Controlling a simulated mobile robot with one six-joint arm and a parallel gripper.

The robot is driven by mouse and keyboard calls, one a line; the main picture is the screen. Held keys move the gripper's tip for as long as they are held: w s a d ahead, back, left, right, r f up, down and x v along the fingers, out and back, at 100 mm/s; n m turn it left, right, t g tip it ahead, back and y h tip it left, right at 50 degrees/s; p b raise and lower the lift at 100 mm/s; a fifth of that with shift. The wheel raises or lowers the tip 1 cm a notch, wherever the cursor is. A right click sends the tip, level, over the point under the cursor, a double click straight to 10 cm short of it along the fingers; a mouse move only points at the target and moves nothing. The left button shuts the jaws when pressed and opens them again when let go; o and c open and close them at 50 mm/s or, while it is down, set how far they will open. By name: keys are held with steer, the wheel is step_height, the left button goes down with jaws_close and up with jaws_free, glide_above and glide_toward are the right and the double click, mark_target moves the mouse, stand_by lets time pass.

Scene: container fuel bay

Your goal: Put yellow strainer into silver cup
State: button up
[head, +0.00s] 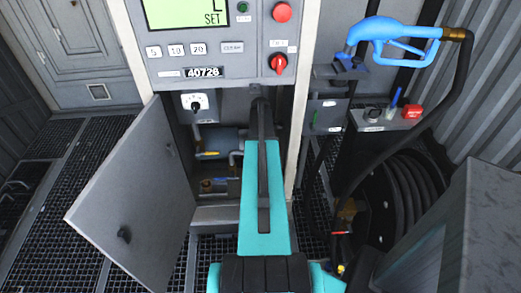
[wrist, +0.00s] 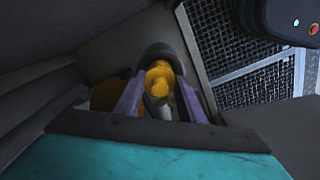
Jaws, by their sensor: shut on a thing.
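In the wrist view my gripper (wrist: 160,98) has its two fingers on either side of a yellow knobbed part (wrist: 159,78), which I take to be the yellow strainer. The fingers are shut on it. Its lower end is hidden between the fingers and by my wrist. In the head view my teal arm reaches toward the open cabinet, and the gripper and strainer are hidden behind it. I cannot make out the silver cup in either view.
A grey cabinet door (head: 140,195) hangs open on the left. Inside are pipes and a yellow handle (head: 207,154). An orange-yellow part (wrist: 105,95) lies left of my gripper. A blue nozzle (head: 385,30) and a black hose reel (head: 395,205) are on the right.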

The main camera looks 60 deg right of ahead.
steer(key=shift+f, duration=0.2)
steer(key=shift+f, duration=0.35)
steer(key=shift+f+b, duration=0.9)
steer(key=shift+f, duration=0.45)
stand_by(0.3)
steer(key=o, duration=1.1)
steer(key=shift+r, duration=0.1)
steer(key=shift+d+r, duration=0.1)
steer(key=shift+r, duration=0.55)
steer(key=shift+r+b, duration=0.85)
steer(key=shift+r, duration=5.4)
